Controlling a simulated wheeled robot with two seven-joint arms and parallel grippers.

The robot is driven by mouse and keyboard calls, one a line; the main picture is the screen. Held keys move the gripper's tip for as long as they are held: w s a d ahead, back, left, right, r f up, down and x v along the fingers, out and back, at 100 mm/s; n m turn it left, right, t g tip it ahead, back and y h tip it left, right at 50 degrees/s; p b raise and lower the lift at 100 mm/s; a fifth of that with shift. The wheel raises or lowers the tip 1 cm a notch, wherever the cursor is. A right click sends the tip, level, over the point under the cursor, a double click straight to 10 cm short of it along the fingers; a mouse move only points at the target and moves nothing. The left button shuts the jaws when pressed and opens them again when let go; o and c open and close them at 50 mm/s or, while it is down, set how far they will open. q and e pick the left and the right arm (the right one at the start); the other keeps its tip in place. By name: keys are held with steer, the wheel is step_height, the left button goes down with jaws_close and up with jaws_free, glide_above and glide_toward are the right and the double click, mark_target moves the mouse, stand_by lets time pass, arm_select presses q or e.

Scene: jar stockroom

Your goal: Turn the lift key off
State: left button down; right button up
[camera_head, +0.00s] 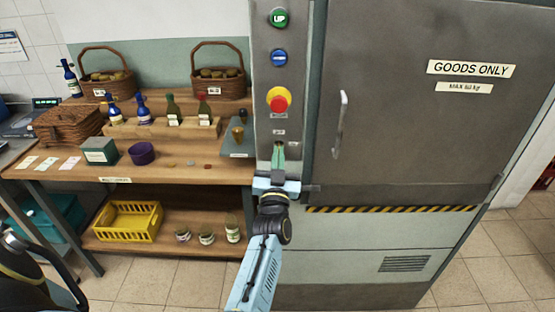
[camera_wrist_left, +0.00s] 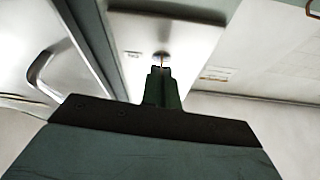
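The lift's control panel (camera_head: 278,75) is a grey upright strip left of the steel lift door. It carries a green UP button (camera_head: 278,18), a blue button (camera_head: 279,57) and a red stop knob on yellow (camera_head: 278,100). The key switch is low on this panel, largely hidden by my left gripper (camera_head: 279,148). In the left wrist view, the thin copper-coloured lift key (camera_wrist_left: 162,60) stands in its round lock, between the tips of my left gripper (camera_wrist_left: 161,70). The fingers are close together and look shut on it. My right gripper is not in view.
The lift door (camera_head: 400,100) has a vertical handle (camera_head: 341,125) just right of the panel. A wooden shelf unit (camera_head: 200,175) with baskets, bottles and jars stands close on the left. Tiled floor shows at the lower right.

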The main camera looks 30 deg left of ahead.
arm_select(q)
steer(key=shift+f+n+y, duration=0.1)
steer(key=shift+n+y, duration=0.3)
steer(key=shift+n, duration=0.6)
steer(key=shift+n+g, duration=0.3)
steer(key=c, duration=1.7)
jaws_free()
steer(key=shift+d, duration=0.1)
steer(key=p+v, duration=0.1)
steer(key=v, duration=0.6)
steer(key=shift+s+d+f, duration=0.1)
steer(key=shift+s, duration=0.05)
